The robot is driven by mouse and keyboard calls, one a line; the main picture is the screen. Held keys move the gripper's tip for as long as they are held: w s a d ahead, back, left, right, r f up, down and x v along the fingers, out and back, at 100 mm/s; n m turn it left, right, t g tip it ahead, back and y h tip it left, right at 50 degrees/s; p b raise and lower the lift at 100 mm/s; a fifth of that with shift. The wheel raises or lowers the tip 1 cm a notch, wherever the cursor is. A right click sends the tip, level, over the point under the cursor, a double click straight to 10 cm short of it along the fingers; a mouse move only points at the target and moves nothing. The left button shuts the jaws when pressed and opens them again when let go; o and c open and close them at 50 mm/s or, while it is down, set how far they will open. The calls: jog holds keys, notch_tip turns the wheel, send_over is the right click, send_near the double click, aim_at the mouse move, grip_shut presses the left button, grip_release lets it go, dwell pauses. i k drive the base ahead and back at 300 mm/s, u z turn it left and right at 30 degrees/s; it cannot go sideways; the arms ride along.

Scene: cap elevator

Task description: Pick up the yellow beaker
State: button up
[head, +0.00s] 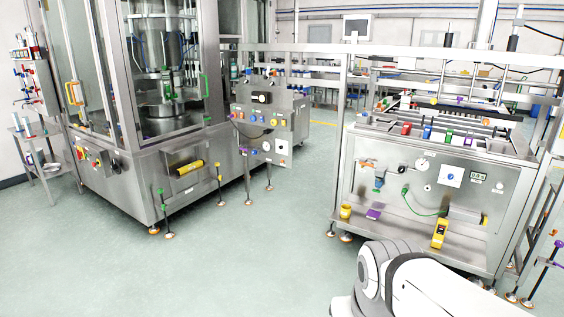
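A small yellow cup-shaped thing (345,212), which looks like the yellow beaker, stands at the left end of the low shelf (400,229) on the front of the right-hand machine. It is small in the head view, so its details are hard to tell. A white and grey part of my arm (415,285) shows at the bottom right, in front of that machine. My gripper is out of view, so I cannot see whether it is open or holds anything.
On the same shelf lie a purple item (375,212) and a yellow handheld device (439,234). A large steel machine (150,170) with glass doors stands at left, a smaller steel cabinet (275,130) behind. The green floor (260,250) between them is clear.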

aim_at(346, 212)
jog(key=z, duration=0.2)
jog(key=i, duration=1.8)
jog(key=z, duration=0.25)
jog(key=i, duration=1.65)
jog(key=z, duration=0.2)
